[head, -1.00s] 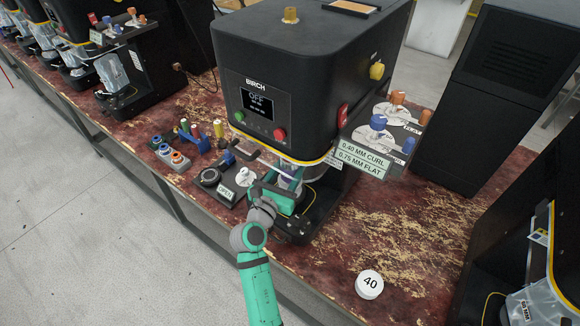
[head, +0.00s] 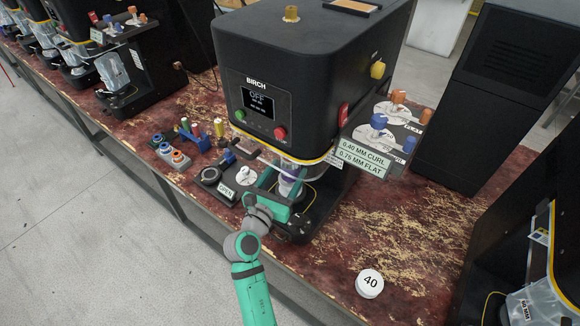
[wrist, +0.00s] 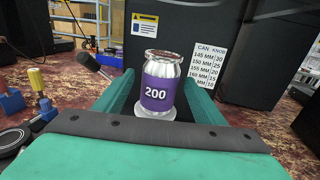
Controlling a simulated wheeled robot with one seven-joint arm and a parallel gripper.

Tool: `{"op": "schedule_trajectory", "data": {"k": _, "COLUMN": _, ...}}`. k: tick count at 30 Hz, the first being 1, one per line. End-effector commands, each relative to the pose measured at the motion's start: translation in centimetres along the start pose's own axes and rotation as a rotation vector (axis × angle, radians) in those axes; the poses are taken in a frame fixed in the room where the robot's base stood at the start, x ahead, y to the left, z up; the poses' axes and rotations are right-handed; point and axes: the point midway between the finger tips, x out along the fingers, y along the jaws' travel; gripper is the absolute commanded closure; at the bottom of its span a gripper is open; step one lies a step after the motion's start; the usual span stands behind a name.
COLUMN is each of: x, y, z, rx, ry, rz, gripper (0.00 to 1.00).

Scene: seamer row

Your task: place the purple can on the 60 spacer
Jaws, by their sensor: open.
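The purple can (wrist: 157,84) is a silvery, open-topped can with a purple label reading 200. In the wrist view it stands upright on a pale round disc (wrist: 157,109); no number shows on the disc, so I cannot tell if it is the 60 spacer. My gripper (wrist: 160,92) is open, with its green fingers on either side of the can and gaps visible. In the head view my gripper (head: 284,197) reaches under the BIRCH machine's head, and the can (head: 288,188) is mostly hidden there.
The BIRCH machine (head: 290,85) reads OFF and overhangs the can closely. A white disc marked 40 (head: 369,283) lies on the bench at front right. The right bench is mostly clear.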

Motion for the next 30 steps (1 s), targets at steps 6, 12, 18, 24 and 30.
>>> {"op": "schedule_trajectory", "data": {"k": 6, "x": -4.7, "y": 0.0, "z": -0.1, "rx": 0.0, "ry": 0.002, "rz": 0.002, "gripper": 0.36}}
{"op": "schedule_trajectory", "data": {"k": 12, "x": -7.7, "y": 0.0, "z": -0.1, "rx": -0.001, "ry": 0.002, "rz": 0.001, "gripper": 0.36}}
{"op": "schedule_trajectory", "data": {"k": 18, "x": -9.1, "y": -0.1, "z": -0.3, "rx": 0.011, "ry": 0.006, "rz": 0.004, "gripper": 0.36}}
{"op": "schedule_trajectory", "data": {"k": 24, "x": -11.4, "y": -1.2, "z": -4.6, "rx": 0.216, "ry": 0.09, "rz": 0.071, "gripper": 0.36}}
{"op": "schedule_trajectory", "data": {"k": 30, "x": -16.5, "y": -3.3, "z": -10.6, "rx": 0.65, "ry": 0.259, "rz": 0.143, "gripper": 0.36}}
